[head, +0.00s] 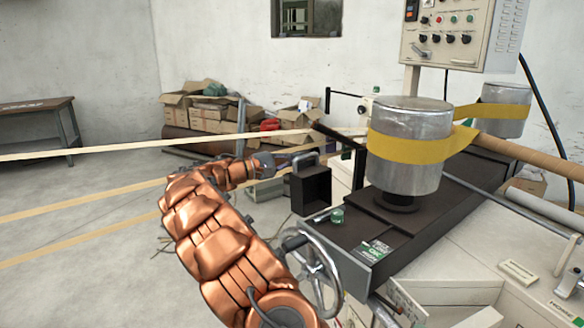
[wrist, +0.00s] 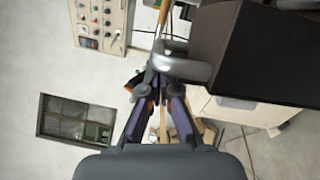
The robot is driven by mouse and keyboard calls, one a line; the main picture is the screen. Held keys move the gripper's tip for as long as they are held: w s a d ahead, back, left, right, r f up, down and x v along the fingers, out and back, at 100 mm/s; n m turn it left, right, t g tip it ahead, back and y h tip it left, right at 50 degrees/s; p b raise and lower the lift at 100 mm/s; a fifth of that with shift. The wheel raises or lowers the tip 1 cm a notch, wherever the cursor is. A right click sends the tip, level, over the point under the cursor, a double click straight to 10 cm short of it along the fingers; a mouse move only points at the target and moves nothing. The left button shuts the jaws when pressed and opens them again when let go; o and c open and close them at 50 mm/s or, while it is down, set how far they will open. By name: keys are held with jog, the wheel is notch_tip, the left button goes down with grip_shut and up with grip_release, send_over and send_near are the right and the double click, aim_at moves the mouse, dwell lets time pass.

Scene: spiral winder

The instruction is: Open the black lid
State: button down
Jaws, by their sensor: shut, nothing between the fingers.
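The black lid (head: 311,188) looks like a dark, box-shaped part beside the machine in the head view. Its grey bar handle (head: 305,157) is at its upper edge. In the wrist view the dark lid (wrist: 262,52) fills the upper right, with the rounded grey handle (wrist: 182,68) at its left. My gripper (head: 280,161) is just left of the handle in the head view. In the wrist view my gripper (wrist: 150,84) has its fingertips close together by the handle and holds nothing. I cannot tell whether they touch the handle.
The winder bench (head: 440,225) with metal rollers and a yellow belt (head: 412,148) stands at the right. A handwheel (head: 318,272) is close to my arm. A pale strip (head: 120,149) stretches across the room.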

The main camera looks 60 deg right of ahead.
jog(key=shift+s+a+r+m, duration=0.2)
jog(key=shift+s+r+m, duration=0.1)
jog(key=shift+s, duration=0.1)
jog(key=w+a+f, duration=0.1)
jog(key=w+a, duration=0.6)
jog(key=w, duration=0.2)
jog(key=shift+a+f+p, duration=0.15)
jog(key=shift+f+p, duration=0.15)
dwell(0.3)
dwell(0.4)
